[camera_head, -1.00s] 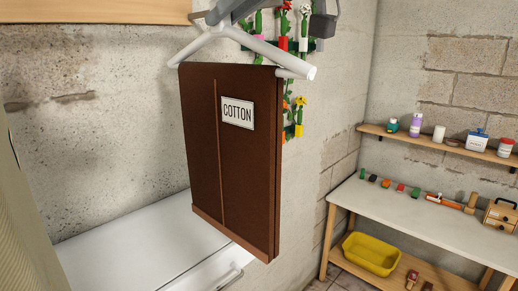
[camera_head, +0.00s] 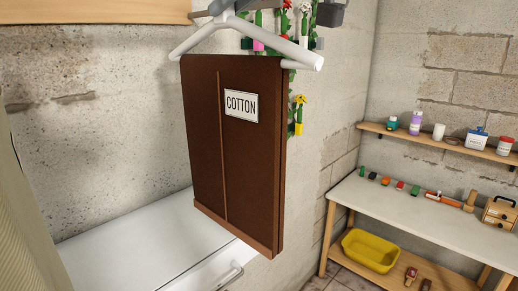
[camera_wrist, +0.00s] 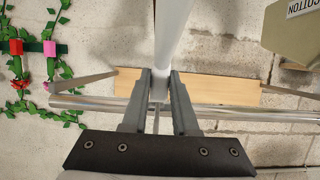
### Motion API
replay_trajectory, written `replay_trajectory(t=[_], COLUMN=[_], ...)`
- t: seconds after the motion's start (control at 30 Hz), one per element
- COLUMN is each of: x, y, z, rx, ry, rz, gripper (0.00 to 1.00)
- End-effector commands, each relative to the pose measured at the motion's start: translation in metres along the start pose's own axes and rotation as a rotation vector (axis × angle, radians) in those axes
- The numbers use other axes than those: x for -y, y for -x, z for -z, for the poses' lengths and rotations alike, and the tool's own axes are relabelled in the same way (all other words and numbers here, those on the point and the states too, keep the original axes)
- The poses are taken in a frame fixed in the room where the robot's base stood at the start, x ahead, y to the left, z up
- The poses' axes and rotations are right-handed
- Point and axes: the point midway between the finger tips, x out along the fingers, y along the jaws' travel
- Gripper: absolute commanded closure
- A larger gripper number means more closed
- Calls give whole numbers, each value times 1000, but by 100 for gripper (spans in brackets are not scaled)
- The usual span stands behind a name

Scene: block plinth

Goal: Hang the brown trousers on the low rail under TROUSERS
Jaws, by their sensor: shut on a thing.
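The brown trousers (camera_head: 205,130) hang folded over a white hanger (camera_head: 300,52) in the head view, with a white COTTON label on the front. They hang in the air in front of the wall, above a white surface. My gripper (camera_wrist: 160,82) is shut on the hanger's white upper part in the wrist view; only a grey bit of it shows at the top edge of the head view. A metal rail (camera_wrist: 235,112) runs across the wrist view behind the fingers. I cannot tell if it is the low rail; no TROUSERS sign is in view.
A white-topped unit (camera_head: 140,240) stands below the trousers. An olive garment labelled COTTON (camera_wrist: 295,35) is at the right of the wrist view. A wooden board (camera_wrist: 215,88) is by the rail. A workbench (camera_head: 430,210) with a yellow tub (camera_head: 370,250) stands right.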

Motion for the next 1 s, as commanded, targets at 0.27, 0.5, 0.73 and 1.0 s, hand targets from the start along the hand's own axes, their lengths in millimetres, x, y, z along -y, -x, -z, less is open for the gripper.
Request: replay_trajectory(t=[0.27,0.5,0.73,1.0], x=[0,0,0,0], y=[8,19,30,42], z=[-3,-7,-12,-16], rx=[-3,-3,-2,-2], ry=[1,1,1,1], rz=[-1,-1,0,-1], gripper=[100,100,100,100])
